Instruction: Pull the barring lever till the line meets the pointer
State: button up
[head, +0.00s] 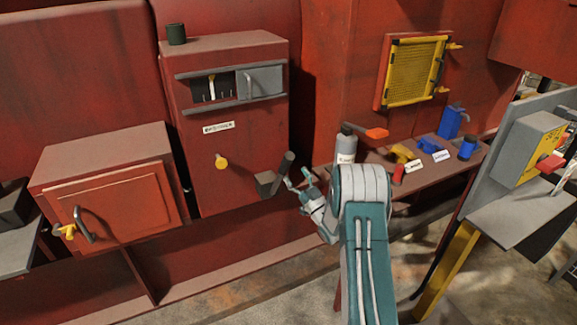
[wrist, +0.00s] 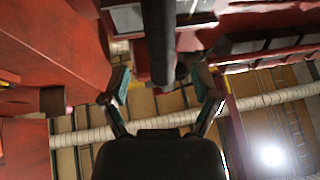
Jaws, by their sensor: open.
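The barring lever (head: 285,165) is a short dark handle rising at a tilt from a grey block (head: 266,184) at the lower right of the red cabinet (head: 190,130). My gripper (head: 297,178) is open just right of the lever. In the wrist view the dark bar of the lever (wrist: 158,40) points in between the two spread fingers of my gripper (wrist: 162,85), with gaps on both sides. The cabinet's dark window (head: 222,90) shows a pale upright pointer (head: 211,86) and thin white marks. Which mark is the line is too small to tell.
A grey sliding cover (head: 263,81) fills the window's right half. A yellow knob (head: 221,162) sticks out below the label. A grey bottle (head: 346,145) and several coloured items stand on the shelf at right. A red box with a handle (head: 110,190) is at left.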

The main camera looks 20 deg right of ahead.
jog(key=v, duration=0.6)
jog(key=shift+s+f, duration=0.2)
dwell(0.6)
